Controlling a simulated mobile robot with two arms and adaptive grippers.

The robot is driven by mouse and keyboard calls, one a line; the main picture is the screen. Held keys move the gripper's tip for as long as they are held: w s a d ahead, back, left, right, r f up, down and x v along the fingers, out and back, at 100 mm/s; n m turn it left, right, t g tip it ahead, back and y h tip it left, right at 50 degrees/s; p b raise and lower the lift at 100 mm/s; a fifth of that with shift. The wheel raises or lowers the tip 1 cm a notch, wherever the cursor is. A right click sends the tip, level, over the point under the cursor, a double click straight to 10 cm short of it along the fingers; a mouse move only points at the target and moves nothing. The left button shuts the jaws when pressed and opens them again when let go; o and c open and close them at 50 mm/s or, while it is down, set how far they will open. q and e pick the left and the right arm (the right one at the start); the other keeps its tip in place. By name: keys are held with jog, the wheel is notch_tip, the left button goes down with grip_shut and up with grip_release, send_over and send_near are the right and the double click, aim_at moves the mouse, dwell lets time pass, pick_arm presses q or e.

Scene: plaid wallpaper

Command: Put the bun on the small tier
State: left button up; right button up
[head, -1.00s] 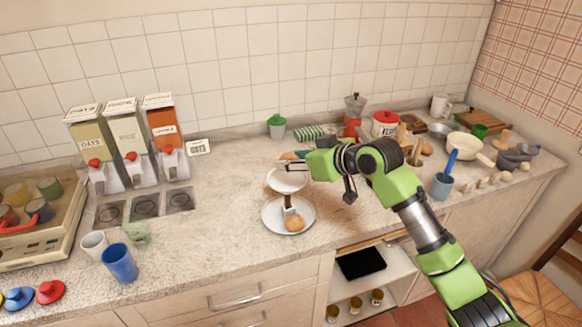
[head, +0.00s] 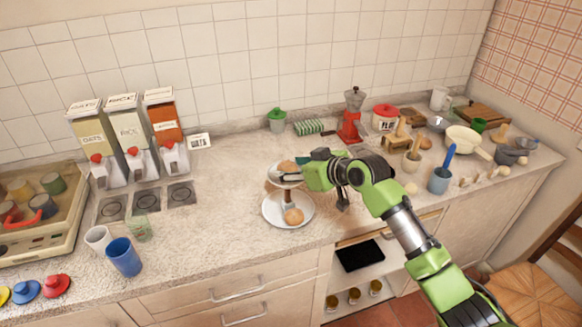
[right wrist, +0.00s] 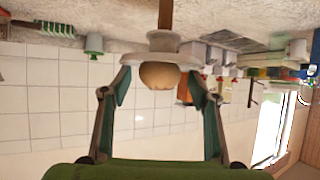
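A two-tier white stand has a large lower plate (head: 270,217) and a small tier (head: 270,170) on a brown post. One bun (head: 288,166) shows at the small tier; in the right wrist view, which is upside down, this bun (right wrist: 160,75) rests against the tier's (right wrist: 135,59) top surface. Another bun (head: 293,216) lies on the lower plate. My right gripper (right wrist: 160,80) is open, its fingers on either side of the upper bun with gaps between. In the head view the right gripper (head: 294,172) partly hides the small tier. My left gripper is not in view.
Cups (head: 123,258) and dispensers (head: 130,135) stand left.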

jog(key=shift+r, duration=0.1)
jog(key=shift+d+r, duration=0.1)
jog(key=shift+r, duration=0.05)
jog(key=shift+s+d+r, duration=0.1)
jog(key=shift+s+d, duration=0.1)
jog(key=b+v, duration=0.2)
jog(key=v, duration=0.9)
jog(key=shift+s, duration=0.2)
